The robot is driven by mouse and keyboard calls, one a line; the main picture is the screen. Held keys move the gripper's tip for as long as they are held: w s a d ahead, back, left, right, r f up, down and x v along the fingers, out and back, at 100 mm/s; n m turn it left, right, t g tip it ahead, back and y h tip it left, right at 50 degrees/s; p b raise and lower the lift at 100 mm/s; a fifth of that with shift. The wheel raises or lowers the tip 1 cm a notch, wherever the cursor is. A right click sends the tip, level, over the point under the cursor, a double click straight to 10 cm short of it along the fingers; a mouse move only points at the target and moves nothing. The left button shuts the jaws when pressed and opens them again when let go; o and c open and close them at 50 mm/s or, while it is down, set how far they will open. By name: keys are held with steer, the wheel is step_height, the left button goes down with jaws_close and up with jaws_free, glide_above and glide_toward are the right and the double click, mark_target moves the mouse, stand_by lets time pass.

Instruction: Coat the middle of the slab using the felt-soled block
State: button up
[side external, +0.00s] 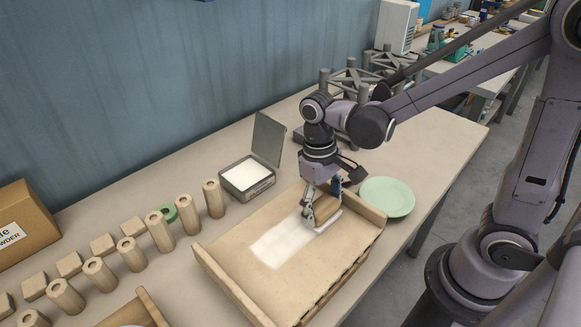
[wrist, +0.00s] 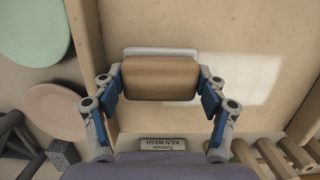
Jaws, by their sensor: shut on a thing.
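The slab (side external: 300,288) is a pale tan board with raised wooden strips at its ends, lying on the bench. A white coated patch (side external: 282,244) runs along its middle, from the block toward the left end; it also shows right of the block in the wrist view (wrist: 242,84). The felt-soled block (wrist: 160,78) has a tan wooden body above a white sole, whose edge shows along its far side. My gripper (wrist: 160,88) is shut on the block from both sides. In the side view my gripper (side external: 316,211) is low over the slab's right half; the sole appears to rest on it.
An open hinged-lid box (side external: 247,177) of white material stands behind the slab. A green plate (side external: 388,197) lies to the right; a pink plate (wrist: 55,110) shows in the wrist view. Several wooden posts (side external: 160,230) and blocks stand left, near a cardboard box (side external: 22,225).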

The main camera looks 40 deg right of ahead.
steer(key=shift+s+a, duration=0.1)
steer(key=shift+s, duration=0.85)
steer(key=shift+w+a, duration=0.1)
steer(key=shift+a, duration=8.35)
step_height(320, 180, up, 8)
steer(key=shift+r, duration=0.15)
steer(key=shift+d, duration=0.1)
